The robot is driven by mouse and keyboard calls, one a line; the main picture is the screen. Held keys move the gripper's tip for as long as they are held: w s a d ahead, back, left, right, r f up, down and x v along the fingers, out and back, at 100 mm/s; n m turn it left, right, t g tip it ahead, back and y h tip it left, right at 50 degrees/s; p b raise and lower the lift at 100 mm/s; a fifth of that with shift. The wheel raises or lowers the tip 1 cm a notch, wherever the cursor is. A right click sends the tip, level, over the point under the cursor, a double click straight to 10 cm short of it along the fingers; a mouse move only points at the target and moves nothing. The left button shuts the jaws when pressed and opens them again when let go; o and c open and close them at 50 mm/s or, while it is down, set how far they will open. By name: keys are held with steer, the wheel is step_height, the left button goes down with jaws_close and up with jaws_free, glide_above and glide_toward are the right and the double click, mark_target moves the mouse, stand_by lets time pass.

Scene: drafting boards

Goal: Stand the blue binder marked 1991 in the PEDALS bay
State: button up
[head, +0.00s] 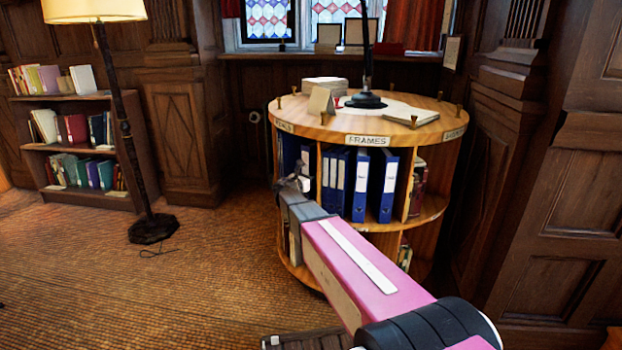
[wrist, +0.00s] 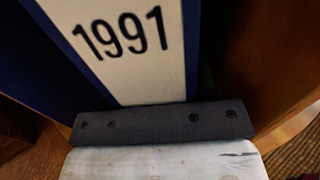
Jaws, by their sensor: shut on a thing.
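In the wrist view, the blue binder marked 1991 (wrist: 125,42) shows its white spine label, upper part cut off by the frame. My gripper (wrist: 160,122) is close against it; one dark finger pad crosses below the number. In the head view my gripper (head: 293,184) is at the left front of the round wooden shelf, shut on the binder, which is mostly hidden there. The left bay's sign (head: 284,127) is at a steep angle and only partly readable, seemingly ending in ALS; blue spines show below it.
The bay signed FRAMES (head: 367,140) holds several blue binders (head: 361,185). A wooden wall (wrist: 265,50) stands close to the right in the wrist view. A lamp and papers stand on the shelf top (head: 330,125). A floor lamp (head: 130,130) is left; open floor lies between.

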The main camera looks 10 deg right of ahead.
steer(key=o, duration=1.3)
steer(key=shift+f, duration=0.1)
